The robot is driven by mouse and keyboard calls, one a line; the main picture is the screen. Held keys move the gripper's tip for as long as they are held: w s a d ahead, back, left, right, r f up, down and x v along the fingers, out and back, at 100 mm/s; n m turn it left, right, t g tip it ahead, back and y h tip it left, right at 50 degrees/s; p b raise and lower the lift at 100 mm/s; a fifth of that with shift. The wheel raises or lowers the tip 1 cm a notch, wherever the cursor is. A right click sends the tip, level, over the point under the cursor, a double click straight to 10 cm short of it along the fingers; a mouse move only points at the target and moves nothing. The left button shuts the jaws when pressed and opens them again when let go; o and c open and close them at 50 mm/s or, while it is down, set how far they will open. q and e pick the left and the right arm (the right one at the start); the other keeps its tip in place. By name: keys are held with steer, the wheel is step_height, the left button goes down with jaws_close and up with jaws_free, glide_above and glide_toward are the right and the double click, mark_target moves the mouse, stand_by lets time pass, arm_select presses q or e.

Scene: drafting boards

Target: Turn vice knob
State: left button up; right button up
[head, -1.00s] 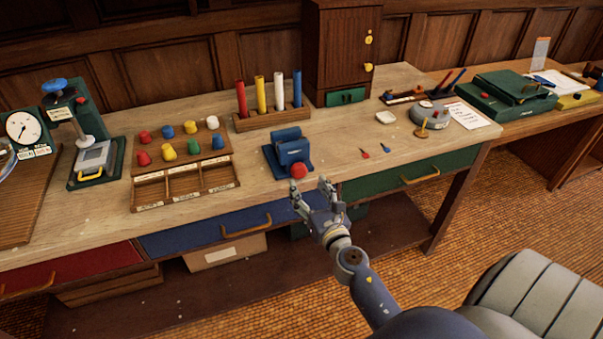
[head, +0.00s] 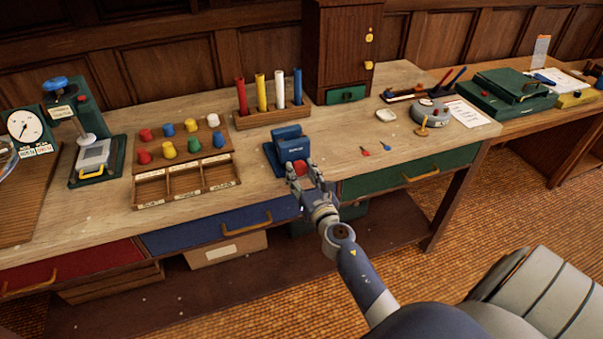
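The blue vice (head: 291,147) stands near the front edge of the wooden workbench, left of the green drawer. Its red knob (head: 300,168) faces the front edge and is partly hidden by my fingers. My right gripper (head: 302,173) reaches in from the lower right, with its fingers on either side of the red knob. I cannot tell whether the fingers touch the knob or are closed on it. My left gripper is not in view.
A wooden rack of coloured pegs (head: 183,160) stands left of the vice, and a holder with coloured tubes (head: 271,117) behind it. Two small pointed pieces (head: 376,149) lie to the right. A chair (head: 535,300) is at lower right.

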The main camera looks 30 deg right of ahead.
steer(key=shift+m, duration=0.4)
